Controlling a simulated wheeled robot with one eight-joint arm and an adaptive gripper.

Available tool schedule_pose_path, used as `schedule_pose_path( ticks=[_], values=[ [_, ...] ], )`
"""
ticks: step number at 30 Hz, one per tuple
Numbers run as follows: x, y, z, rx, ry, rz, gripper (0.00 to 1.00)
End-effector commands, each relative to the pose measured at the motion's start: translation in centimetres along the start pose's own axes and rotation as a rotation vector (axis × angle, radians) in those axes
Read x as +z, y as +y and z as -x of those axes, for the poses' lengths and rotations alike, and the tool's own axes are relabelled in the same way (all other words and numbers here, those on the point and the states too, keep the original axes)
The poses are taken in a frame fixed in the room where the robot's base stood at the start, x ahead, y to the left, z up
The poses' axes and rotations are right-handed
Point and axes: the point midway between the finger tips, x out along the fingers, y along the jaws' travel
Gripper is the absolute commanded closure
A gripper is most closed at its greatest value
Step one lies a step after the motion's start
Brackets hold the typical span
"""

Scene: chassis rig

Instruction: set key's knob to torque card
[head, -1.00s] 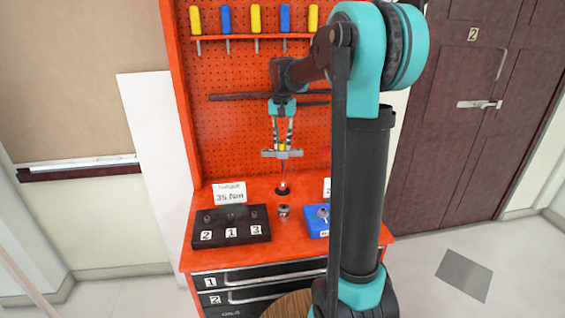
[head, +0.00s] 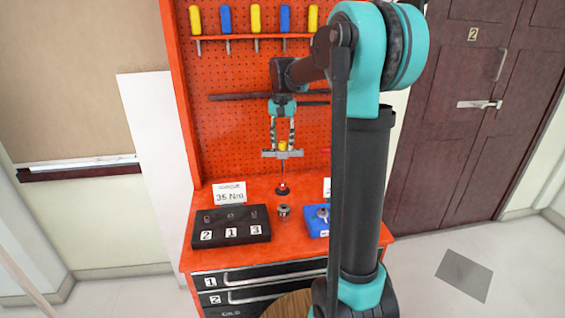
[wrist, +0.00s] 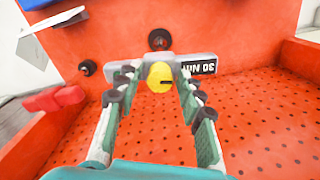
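The key (head: 268,154) stands upright, its grey crossbar on a thin shaft that rises from a dark round base (head: 283,190) on the red bench. A yellow knob (wrist: 160,76) sits at the middle of the crossbar. A black window (wrist: 199,68) on the bar appears to read 30 Nm. The torque card (head: 229,194) on the bench reads 35 Nm. My gripper (wrist: 158,82) is around the knob, one finger on each side, with visible gaps between the fingers and the knob. It looks open. The knob also shows between the fingers in the head view (head: 282,146).
A black block (head: 231,226) marked 2, 1, 3 stands at the front left. A small metal socket (head: 284,211) and a blue block (head: 317,221) stand right of it. The red pegboard (head: 240,120) rises behind. A red object (wrist: 54,99) shows beside my gripper.

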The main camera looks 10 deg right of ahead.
Motion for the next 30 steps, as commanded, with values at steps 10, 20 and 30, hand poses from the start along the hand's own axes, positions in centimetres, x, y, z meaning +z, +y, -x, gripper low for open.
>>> schedule_pose_path(
  ticks=[10, 20, 30],
  values=[
    [0.0, 0.0, 0.0, 0.0, 0.0, 0.368, 0.62],
    [0.0, 0.0, 0.0, 0.0, 0.0, 0.788, 0.62],
    [0.0, 0.0, 0.0, 0.0, 0.0, 0.976, 0.62]
  ],
)
